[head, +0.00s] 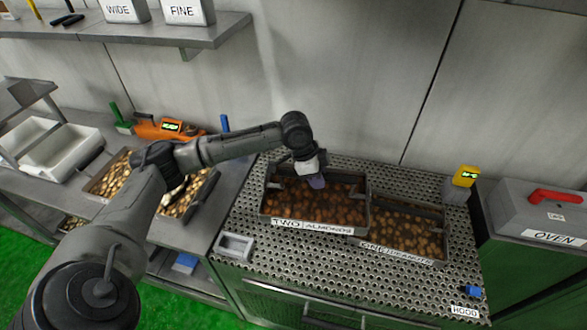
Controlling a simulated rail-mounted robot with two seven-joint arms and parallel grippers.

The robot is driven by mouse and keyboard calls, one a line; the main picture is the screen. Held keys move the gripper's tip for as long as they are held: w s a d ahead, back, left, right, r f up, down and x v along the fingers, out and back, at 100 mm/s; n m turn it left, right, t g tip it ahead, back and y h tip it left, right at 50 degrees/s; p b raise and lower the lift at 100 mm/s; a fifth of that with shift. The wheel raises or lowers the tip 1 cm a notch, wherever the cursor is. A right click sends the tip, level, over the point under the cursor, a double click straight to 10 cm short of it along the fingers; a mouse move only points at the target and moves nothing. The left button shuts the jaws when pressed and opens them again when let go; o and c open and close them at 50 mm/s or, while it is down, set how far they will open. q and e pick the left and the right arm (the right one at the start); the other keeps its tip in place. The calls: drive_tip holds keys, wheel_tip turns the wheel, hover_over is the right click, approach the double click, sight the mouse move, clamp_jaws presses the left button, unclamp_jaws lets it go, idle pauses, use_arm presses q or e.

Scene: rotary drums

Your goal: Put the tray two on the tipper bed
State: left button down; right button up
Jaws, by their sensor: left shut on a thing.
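Tray two (293,222) is a dark metal tray of brown nuts, with a front label reading TWO ALMONDS. It is over the perforated hood top and overlaps the left side of tray one in the picture; I cannot tell whether it is raised. My left gripper (312,179) reaches down at the tray's back edge, shut on the tray there; the fingertips are partly hidden. My right gripper is not in view. No part in view is labelled as the tipper bed, and I cannot tell which it is.
Tray one (404,257) lies on the perforated top (340,270) at right. An oven box (545,215) stands further right. A small empty grey tray (236,246) sits front left. On the left bench are nut trays, an orange device (165,129) and a white basin (50,150).

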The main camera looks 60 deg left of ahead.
use_arm(q)
drive_tip(key=d+r+n, duration=0.1)
drive_tip(key=d+r, duration=0.6)
drive_tip(key=d, duration=0.6)
drive_tip(key=d+r+n, duration=0.1)
drive_tip(key=d+r, duration=0.6)
drive_tip(key=d, duration=0.7)
drive_tip(key=s+d+r+n+t+y, duration=0.1)
drive_tip(key=s+d+r+n, duration=0.2)
drive_tip(key=d, duration=0.4)
wheel_tip(320, 180, up, 2)
drive_tip(key=shift+s+d+r+y, duration=0.15)
drive_tip(key=shift+s+r+y, duration=0.2)
drive_tip(key=shift+s, duration=0.5)
